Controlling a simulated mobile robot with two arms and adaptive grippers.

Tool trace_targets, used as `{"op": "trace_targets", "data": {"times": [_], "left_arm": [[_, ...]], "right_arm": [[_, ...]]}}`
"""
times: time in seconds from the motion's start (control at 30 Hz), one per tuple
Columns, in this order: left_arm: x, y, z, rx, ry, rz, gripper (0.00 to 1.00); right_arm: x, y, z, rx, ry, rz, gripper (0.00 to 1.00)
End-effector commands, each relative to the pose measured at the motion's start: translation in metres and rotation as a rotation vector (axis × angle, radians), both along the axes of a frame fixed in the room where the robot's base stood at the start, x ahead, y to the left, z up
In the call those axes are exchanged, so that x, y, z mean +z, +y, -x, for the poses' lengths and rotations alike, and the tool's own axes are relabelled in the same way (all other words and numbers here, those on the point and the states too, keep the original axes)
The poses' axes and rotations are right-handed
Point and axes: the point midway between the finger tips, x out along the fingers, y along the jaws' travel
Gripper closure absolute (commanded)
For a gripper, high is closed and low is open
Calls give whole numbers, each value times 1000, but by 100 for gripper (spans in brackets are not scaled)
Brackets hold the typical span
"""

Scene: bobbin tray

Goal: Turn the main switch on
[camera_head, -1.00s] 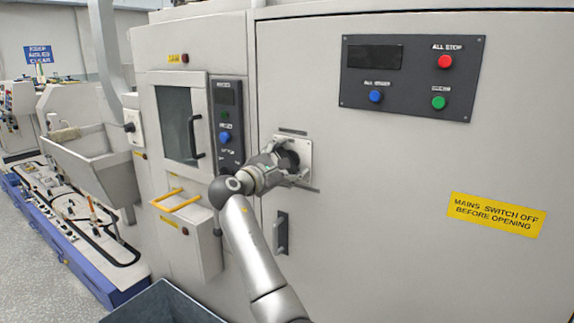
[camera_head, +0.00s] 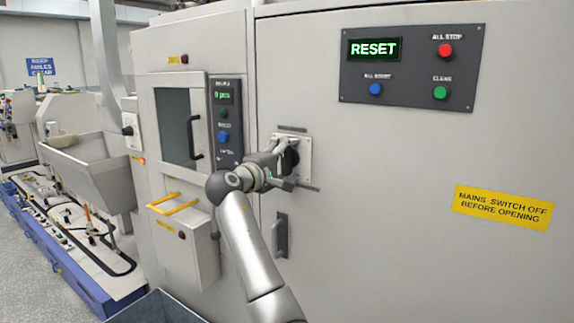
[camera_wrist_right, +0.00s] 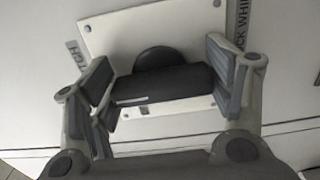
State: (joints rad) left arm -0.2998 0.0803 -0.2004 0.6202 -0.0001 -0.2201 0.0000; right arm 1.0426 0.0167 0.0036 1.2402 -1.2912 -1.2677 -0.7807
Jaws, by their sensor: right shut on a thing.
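The main switch is a black rotary knob on a pale square plate (camera_head: 305,160) on the grey cabinet door. My right gripper (camera_head: 284,158) is at the knob and hides part of it. In the right wrist view the black knob (camera_wrist_right: 165,82) lies between the two fingers of my right gripper (camera_wrist_right: 165,90), which is shut on it. The display (camera_head: 374,49) on the dark panel is lit and reads RESET. My left gripper is not in view.
The panel carries a red button (camera_head: 445,50), a blue button (camera_head: 375,88) and a green button (camera_head: 440,92). A yellow warning label (camera_head: 503,207) is on the door. A door handle (camera_head: 281,235) sits below the switch. A blue-grey bin (camera_head: 160,307) stands at the bottom.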

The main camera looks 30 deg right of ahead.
Motion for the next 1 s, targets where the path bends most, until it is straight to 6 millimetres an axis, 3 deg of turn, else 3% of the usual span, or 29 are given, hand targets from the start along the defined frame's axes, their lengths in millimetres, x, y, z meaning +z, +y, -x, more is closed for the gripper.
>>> {"op": "trace_targets", "data": {"times": [0.6, 0.63, 0.77, 0.8, 1.0], "left_arm": [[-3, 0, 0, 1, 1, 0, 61], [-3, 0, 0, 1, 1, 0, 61], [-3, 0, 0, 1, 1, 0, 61], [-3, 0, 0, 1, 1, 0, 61], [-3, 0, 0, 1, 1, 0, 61]], "right_arm": [[-1, 0, 0, -2, -39, -18, 49], [-1, 0, 0, -2, -39, -18, 24], [-1, 0, 0, -1, -39, -18, 7], [-1, 0, 0, -1, -39, -18, 4], [-1, 0, 0, 0, -38, -17, 4]]}}
